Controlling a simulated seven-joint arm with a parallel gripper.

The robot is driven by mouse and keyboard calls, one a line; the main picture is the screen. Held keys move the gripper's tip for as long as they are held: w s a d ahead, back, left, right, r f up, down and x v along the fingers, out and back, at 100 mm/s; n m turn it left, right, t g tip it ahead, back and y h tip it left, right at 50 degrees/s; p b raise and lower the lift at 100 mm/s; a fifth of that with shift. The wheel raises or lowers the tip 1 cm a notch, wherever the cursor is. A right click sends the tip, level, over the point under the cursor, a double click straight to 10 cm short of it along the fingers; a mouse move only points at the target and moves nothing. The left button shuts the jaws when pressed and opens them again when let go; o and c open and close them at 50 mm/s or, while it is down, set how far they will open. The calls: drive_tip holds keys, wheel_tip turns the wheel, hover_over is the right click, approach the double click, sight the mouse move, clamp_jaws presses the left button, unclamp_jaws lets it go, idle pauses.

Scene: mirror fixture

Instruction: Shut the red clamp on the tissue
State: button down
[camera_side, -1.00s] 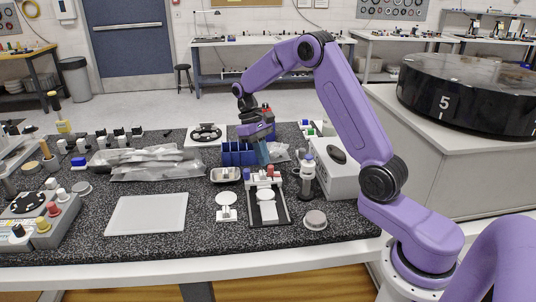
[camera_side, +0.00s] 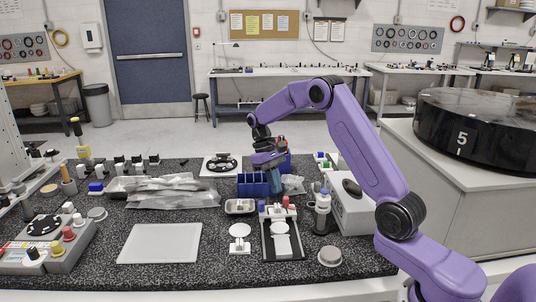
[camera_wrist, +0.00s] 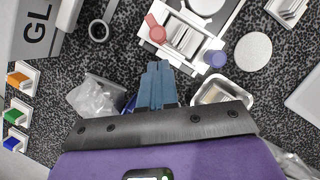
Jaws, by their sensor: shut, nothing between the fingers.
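The red clamp (camera_wrist: 156,32) stands at the left side of the white fixture (camera_wrist: 212,47) in the wrist view, and in the side view it is a small red piece (camera_side: 285,201). A blue clamp (camera_wrist: 214,58) sits at the other side. Between them lies a stack of pale strips (camera_wrist: 184,38), which looks like the tissue. I cannot tell whether the red clamp bears on it. My gripper (camera_wrist: 157,66) has blue-grey fingers, shut and empty, just short of the fixture and apart from the red clamp. In the side view my gripper (camera_side: 275,192) hangs behind the fixture.
A metal tray (camera_wrist: 222,92) lies close to the fixture. A blue rack (camera_side: 252,185) stands behind it and a clear bag (camera_wrist: 97,93) lies nearby. A bottle (camera_side: 322,212) and white box (camera_side: 352,212) stand to the right. A white board (camera_side: 160,243) lies left.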

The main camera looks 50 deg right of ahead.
drive_tip(key=v, duration=1)
drive_tip(key=shift+d, duration=0.25)
drive_tip(key=shift+w+r, duration=0.1)
drive_tip(key=shift+w, duration=0.05)
